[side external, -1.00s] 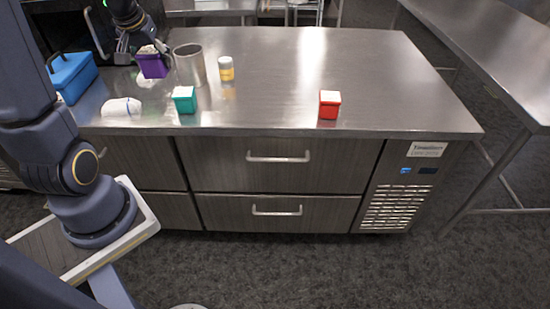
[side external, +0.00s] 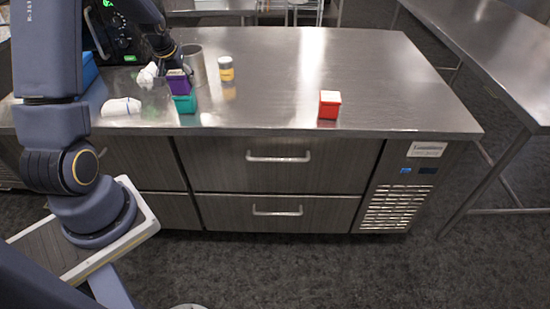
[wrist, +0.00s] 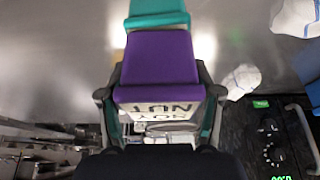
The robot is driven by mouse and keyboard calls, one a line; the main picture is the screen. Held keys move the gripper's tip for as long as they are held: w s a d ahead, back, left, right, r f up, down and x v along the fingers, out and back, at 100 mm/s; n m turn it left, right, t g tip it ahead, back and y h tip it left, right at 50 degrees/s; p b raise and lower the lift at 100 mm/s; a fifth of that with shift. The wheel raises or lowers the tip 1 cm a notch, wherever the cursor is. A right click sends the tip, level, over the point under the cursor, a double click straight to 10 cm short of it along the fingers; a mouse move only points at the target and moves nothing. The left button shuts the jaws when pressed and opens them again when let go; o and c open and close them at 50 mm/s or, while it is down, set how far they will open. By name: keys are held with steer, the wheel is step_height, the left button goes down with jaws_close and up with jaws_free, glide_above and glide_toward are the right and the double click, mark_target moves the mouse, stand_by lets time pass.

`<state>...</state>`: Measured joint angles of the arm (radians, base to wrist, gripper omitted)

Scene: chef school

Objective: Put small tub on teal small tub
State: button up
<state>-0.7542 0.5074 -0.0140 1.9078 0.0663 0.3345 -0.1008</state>
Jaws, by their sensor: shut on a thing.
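A purple small tub (side external: 180,86) with a pale top is held by my gripper (side external: 174,66), over the teal small tub (side external: 185,105) on the steel counter. The purple tub overlaps the upper part of the teal one; I cannot tell whether they touch. In the wrist view my gripper (wrist: 160,100) has a finger on each side of the purple tub (wrist: 160,62), whose lettered face (wrist: 160,108) points toward me. The teal tub (wrist: 158,10) shows past its far edge, partly hidden.
A metal cup (side external: 197,62) stands close behind the tubs, with a yellow-labelled jar (side external: 226,70) to its right. A red tub (side external: 329,105) stands farther right. White items (side external: 121,106) and a blue box (side external: 90,70) are at left, near a dark appliance (side external: 122,42). The right counter is clear.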

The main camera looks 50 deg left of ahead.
steer(key=o, duration=1.3)
steer(key=shift+f, duration=0.15)
steer(key=shift+r, duration=0.5)
steer(key=v, duration=1.1)
steer(key=d+r+m, duration=0.2)
steer(key=d+r, duration=0.2)
steer(key=d, duration=0.6)
steer(key=s+d+r+m+t+h, duration=0.1)
steer(key=s+d+m, duration=0.2)
steer(key=s+d, duration=0.3)
steer(key=s+d+r+m+t+h, duration=0.1)
steer(key=s+d+m, duration=0.3)
steer(key=d, duration=1)
steer(key=shift+s+r+h, duration=0.25)
steer(key=shift+s+h, duration=0.35)
steer(key=shift+s, duration=0.55)
